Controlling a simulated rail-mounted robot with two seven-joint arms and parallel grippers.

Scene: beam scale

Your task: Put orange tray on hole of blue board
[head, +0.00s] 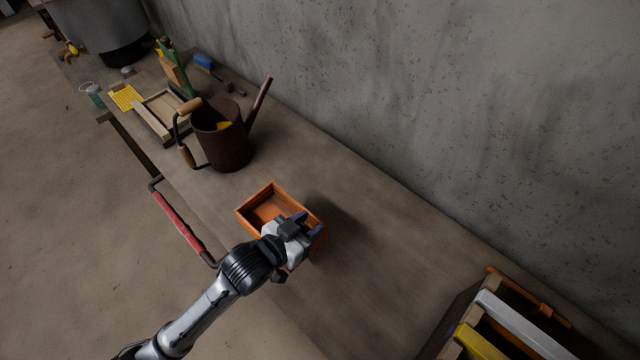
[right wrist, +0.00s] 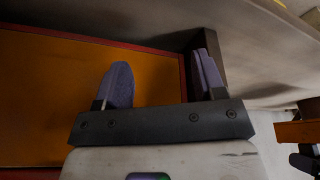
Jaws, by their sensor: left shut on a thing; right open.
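The orange tray (head: 258,207) is an open, box-like tray in the middle of the head view. My left gripper (head: 303,222) is shut on its near right wall. A dark shadow lies to the tray's right; I cannot tell for sure how far it is above the bench. My right gripper (right wrist: 162,75) is open in the right wrist view, beside a flat orange panel (right wrist: 60,95) with a red edge. No blue board with a hole can be made out in these frames.
A rusty watering can (head: 225,135) stands behind the tray on the long bench (head: 385,265). A wooden frame (head: 150,120) and a yellow grid (head: 126,97) lie farther back. A crate (head: 455,320) with white and yellow pieces is at lower right. Bench between is clear.

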